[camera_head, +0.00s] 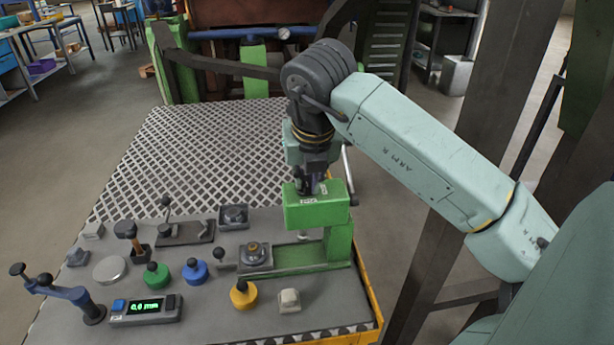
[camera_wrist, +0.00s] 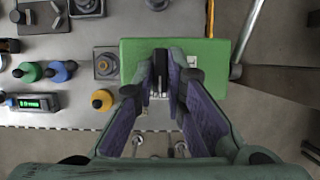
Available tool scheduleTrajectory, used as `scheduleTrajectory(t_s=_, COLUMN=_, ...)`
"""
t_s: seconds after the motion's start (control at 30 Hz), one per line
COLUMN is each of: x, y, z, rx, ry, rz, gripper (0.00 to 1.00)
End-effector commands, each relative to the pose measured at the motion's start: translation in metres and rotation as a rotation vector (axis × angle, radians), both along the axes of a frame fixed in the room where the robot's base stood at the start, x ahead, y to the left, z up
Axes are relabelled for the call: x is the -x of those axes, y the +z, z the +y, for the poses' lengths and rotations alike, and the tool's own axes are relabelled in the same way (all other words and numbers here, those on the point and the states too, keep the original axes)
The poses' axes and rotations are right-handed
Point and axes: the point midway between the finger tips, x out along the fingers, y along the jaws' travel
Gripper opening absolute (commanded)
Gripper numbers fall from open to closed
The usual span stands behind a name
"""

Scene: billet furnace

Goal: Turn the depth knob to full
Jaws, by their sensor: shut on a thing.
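The green press (camera_head: 338,235) stands at the right end of the bench, with an arm over a small square base. Its green head also fills the middle of the wrist view (camera_wrist: 135,60). My gripper (camera_head: 311,184) points straight down at the top of this head. In the wrist view my gripper (camera_wrist: 163,82) has its fingers close together around a small dark and pale part, the depth knob (camera_wrist: 159,88), on the head. The fingers hide most of the knob, so its angle and marks cannot be read. A display (camera_head: 147,306) reads 0.0 mm in green digits.
A metal grating (camera_head: 215,150) lies behind. A dark post (camera_head: 470,150) stands at right.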

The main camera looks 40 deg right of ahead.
Motion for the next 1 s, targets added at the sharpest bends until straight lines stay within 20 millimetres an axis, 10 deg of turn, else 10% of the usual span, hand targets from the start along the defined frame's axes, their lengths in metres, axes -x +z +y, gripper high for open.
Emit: scheduleTrajectory(t_s=1.0, x=0.0013, y=-0.0022, z=-0.0046, rx=-0.002, ry=0.515, rz=-0.002, gripper=0.0)
